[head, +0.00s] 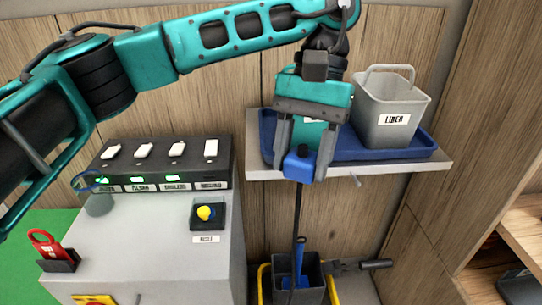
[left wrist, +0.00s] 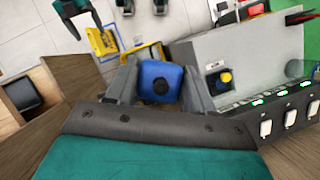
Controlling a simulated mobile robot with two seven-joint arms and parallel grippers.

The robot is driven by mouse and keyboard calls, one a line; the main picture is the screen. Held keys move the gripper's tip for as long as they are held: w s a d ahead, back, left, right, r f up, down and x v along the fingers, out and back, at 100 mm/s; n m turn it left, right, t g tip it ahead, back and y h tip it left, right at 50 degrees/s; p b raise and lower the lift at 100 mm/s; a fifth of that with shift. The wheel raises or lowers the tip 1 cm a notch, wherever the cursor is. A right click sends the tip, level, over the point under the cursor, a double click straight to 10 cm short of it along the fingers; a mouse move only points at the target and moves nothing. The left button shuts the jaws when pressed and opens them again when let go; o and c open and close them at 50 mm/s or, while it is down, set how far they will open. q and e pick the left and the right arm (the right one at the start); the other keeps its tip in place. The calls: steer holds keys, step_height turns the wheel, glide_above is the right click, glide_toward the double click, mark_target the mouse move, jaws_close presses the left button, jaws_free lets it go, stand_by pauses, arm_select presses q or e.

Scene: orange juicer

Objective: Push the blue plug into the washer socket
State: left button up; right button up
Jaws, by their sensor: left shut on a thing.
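My left gripper (head: 298,160) is shut on the blue plug (head: 299,167), in front of the shelf in the head view. The plug has a dark round part on top, and a dark cable hangs straight down below it. In the left wrist view the same plug (left wrist: 160,82) sits between the two grey fingers. A dark panel (head: 160,160) on the grey cabinet carries several white switches with labels, some with green lights. I cannot read which label is the washer's, and no open socket is clear. The plug is apart from the panel, to its right.
The shelf (head: 435,166) holds a blue tray (head: 270,150) and a grey bin (head: 388,112). A black plate with a yellow knob (head: 204,213) is on the cabinet (head: 150,245). A red padlock-like thing (head: 45,243) stands at left. A yellow-framed bucket (head: 263,285) stands below.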

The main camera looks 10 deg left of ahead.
mark_target(293, 181)
arm_select(q)
steer(key=d, duration=0.1)
steer(key=w+d+n, duration=0.1)
steer(key=d, duration=0.1)
steer(key=w+d+n, duration=0.1)
steer(key=shift+w+d+h, duration=0.15)
steer(key=shift+d+h, duration=0.25)
steer(key=s+a+f, duration=0.1)
steer(key=a+f, duration=0.6)
steer(key=a, duration=0.2)
steer(key=s+a+f, duration=0.1)
steer(key=a+f, duration=0.6)
steer(key=a, duration=0.3)
steer(key=shift+s, duration=0.35)
steer(key=shift+a, duration=0.1)
steer(key=d+r+m+y, duration=0.1)
steer(key=d+r+m, duration=0.1)
steer(key=d+r, duration=0.1)
steer(key=s+d+r+m+y, duration=0.1)
steer(key=d+r+m, duration=0.2)
steer(key=d, duration=0.2)
steer(key=s+d+r+m+t+y, duration=0.1)
steer(key=d+r+m, duration=0.1)
steer(key=d, duration=0.3)
steer(key=shift+d+r+m, duration=0.1)
steer(key=shift+r+m, duration=0.3)
steer(key=shift+r, duration=0.35)
steer(key=shift+f, duration=0.1)
